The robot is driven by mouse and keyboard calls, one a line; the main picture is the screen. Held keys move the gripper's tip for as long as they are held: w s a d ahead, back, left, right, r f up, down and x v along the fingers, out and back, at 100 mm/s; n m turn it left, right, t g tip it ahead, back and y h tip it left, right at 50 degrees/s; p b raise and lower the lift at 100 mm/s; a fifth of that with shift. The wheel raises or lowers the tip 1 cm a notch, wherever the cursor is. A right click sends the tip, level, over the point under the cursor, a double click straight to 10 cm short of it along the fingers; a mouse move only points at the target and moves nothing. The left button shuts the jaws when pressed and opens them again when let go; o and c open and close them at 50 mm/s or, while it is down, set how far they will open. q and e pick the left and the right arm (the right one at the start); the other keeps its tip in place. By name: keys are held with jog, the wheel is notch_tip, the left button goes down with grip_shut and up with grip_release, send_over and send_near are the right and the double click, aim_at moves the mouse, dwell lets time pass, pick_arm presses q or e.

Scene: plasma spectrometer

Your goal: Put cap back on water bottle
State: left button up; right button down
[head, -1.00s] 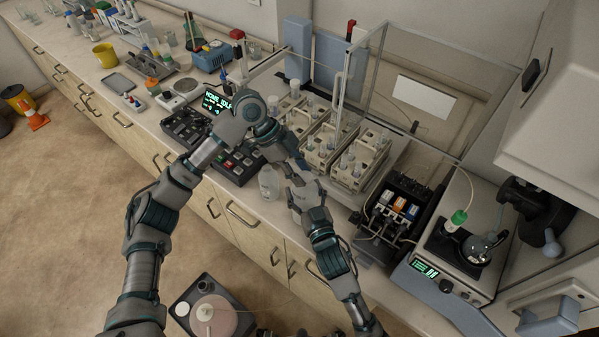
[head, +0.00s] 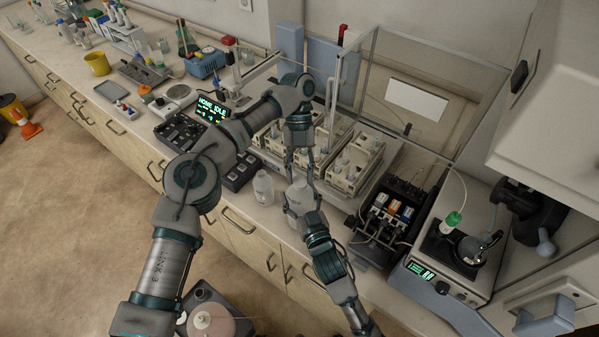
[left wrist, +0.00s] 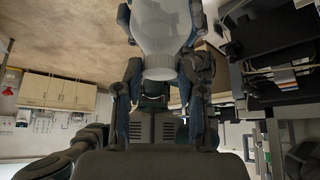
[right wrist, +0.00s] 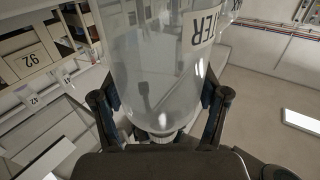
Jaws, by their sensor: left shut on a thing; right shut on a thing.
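A translucent white water bottle (head: 299,196) stands roughly upright near the counter's front edge. My right gripper (head: 304,214) is shut on its body from the front; the right wrist view shows the bottle (right wrist: 160,75) with upside-down lettering between the fingers. My left gripper (head: 300,168) points down over the bottle's top. In the left wrist view its fingers flank a pale round cap (left wrist: 160,73) at the bottle's neck, with the bottle body (left wrist: 160,22) beyond. The gripper is shut on this cap. I cannot tell whether the cap is seated on the thread.
A second clear bottle (head: 263,188) stands just left of the held one. Racks of vials (head: 347,165) stand behind, with a dark pump unit (head: 388,215) to the right. A black keypad box (head: 236,170) lies to the left.

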pick_arm(q)
jog(key=shift+w, duration=0.1)
jog(key=o, duration=0.7)
jog(key=shift+r, duration=2.3)
jog(key=shift+c, duration=0.2)
